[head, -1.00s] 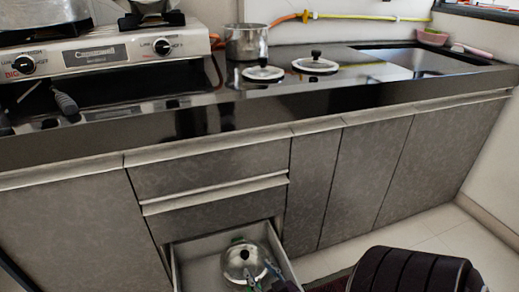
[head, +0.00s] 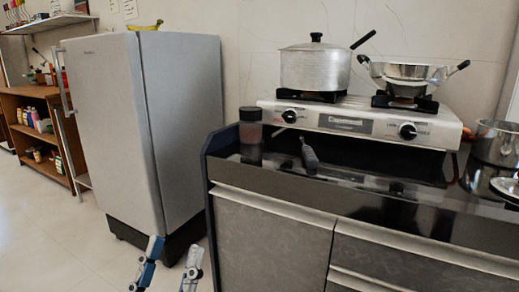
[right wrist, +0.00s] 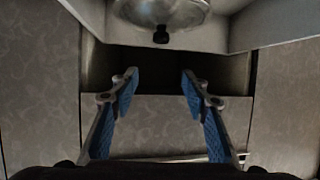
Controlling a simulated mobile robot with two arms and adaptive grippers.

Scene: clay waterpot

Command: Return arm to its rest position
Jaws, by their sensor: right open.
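My left gripper (head: 172,262) shows at the bottom of the head view, with its two blue-and-grey fingers spread apart and nothing between them. It is in front of the fridge and the cabinet's left end. My right gripper (right wrist: 160,86) shows in the right wrist view, open and empty. A shiny metal pot with a black knob (right wrist: 161,14) is at the top of that view, apart from the fingertips, inside an open drawer (right wrist: 238,30). The right gripper is outside the head view.
A grey fridge (head: 140,130) stands at the left. A black counter (head: 350,170) carries a gas stove (head: 365,122) with a large pot (head: 315,70) and a pan (head: 405,72). A jar (head: 250,126) stands beside the stove. The floor (head: 60,240) at the left is clear.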

